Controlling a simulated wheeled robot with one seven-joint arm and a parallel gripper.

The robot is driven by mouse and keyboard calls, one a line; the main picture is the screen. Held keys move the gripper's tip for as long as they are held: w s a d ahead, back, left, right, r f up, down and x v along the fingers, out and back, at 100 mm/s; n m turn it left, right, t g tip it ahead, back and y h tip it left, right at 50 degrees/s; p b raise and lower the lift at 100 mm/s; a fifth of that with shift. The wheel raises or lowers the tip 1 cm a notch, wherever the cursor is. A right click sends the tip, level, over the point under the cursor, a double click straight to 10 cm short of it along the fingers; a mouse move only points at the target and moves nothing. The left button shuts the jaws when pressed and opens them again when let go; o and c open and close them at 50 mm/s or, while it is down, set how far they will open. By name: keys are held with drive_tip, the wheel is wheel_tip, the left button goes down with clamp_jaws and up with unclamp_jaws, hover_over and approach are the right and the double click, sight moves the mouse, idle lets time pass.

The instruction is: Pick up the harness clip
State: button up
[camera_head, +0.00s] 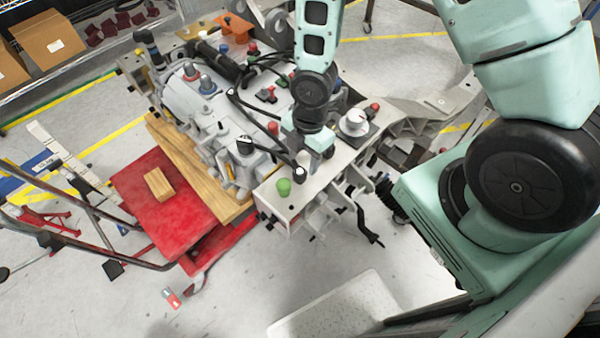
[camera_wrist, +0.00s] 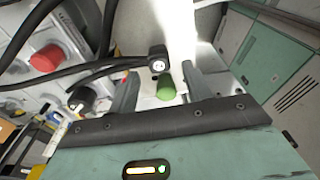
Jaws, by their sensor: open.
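The harness clip appears to be the black cable end with a pale face (camera_wrist: 158,62), joined to a black cable from the left. In the wrist view it lies just beyond my fingertips, near the middle of the gap. In the head view it seems to be the small dark piece with a pale top (camera_head: 300,173) near the fixture's front end. My gripper (camera_wrist: 160,76) is open, with one finger on each side and nothing held. In the head view my gripper (camera_head: 308,150) is just above the clip, its fingers partly hidden.
A green knob (camera_head: 284,187) stands close to the clip; it also shows between my fingers in the wrist view (camera_wrist: 165,89). A white dial (camera_head: 354,121) and a red button (camera_wrist: 46,58) are nearby. Black cables cross the fixture. A wooden block (camera_head: 159,184) lies on the red platform (camera_head: 190,230).

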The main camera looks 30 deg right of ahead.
sight(301, 170)
drive_tip(key=shift+a+f+p, duration=0.2)
drive_tip(key=shift+f+p, duration=0.4)
drive_tip(key=shift+f, duration=0.8)
drive_tip(key=shift+a+f+p, duration=0.2)
drive_tip(key=shift+f+p, duration=0.35)
drive_tip(key=shift+f, duration=0.8)
clamp_jaws()
